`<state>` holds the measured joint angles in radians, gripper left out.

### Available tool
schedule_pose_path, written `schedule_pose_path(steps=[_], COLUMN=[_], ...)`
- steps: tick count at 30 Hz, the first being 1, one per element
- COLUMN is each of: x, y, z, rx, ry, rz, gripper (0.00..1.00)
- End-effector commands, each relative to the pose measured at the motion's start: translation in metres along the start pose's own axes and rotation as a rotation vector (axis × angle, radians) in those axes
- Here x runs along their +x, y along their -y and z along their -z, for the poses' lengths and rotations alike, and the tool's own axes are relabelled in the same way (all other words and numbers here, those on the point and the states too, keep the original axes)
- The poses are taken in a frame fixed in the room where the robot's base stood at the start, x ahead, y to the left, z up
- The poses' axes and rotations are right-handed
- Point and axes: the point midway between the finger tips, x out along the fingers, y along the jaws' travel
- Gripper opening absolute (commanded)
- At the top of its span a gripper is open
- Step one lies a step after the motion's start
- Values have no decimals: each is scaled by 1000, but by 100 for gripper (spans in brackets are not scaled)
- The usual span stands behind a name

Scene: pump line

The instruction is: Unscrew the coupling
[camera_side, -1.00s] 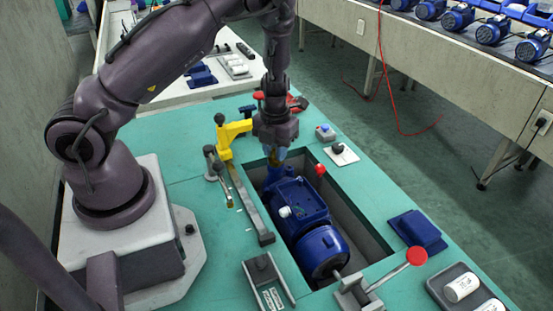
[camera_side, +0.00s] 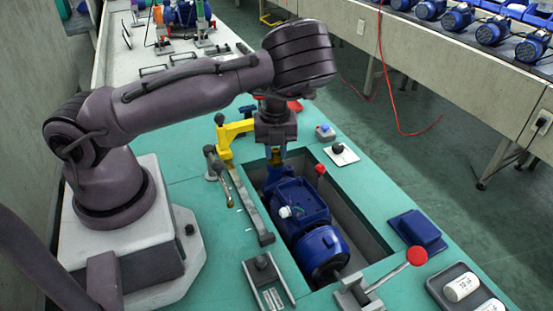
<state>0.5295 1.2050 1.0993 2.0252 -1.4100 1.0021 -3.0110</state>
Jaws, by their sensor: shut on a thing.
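The blue pump (camera_side: 297,200) lies in the rectangular recess of the green bench top. A small brass-coloured coupling (camera_side: 276,157) shows at the pump's far end. My gripper (camera_side: 276,150) points down over that end, with its fingertips around the coupling and shut on it. The fingers are small here and partly merge with the coupling, so the threads and the exact contact cannot be seen.
A yellow clamp (camera_side: 230,131) stands close to the left of my gripper. A red-knobbed lever (camera_side: 417,257) rises at the recess's near right. A blue block (camera_side: 416,230) and a tray of white cylinders (camera_side: 464,289) lie right.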

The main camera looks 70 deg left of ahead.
Motion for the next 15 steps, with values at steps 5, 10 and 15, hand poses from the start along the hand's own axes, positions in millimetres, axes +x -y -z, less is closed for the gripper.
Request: schedule_pose_path(steps=[5,10,15], x=[0,0,-3], y=[-2,-1,-1], z=[0,0,0], rx=[0,1,2], ry=[-2,-1,-1], rz=[-4,-2,-3], gripper=[38,38,38])
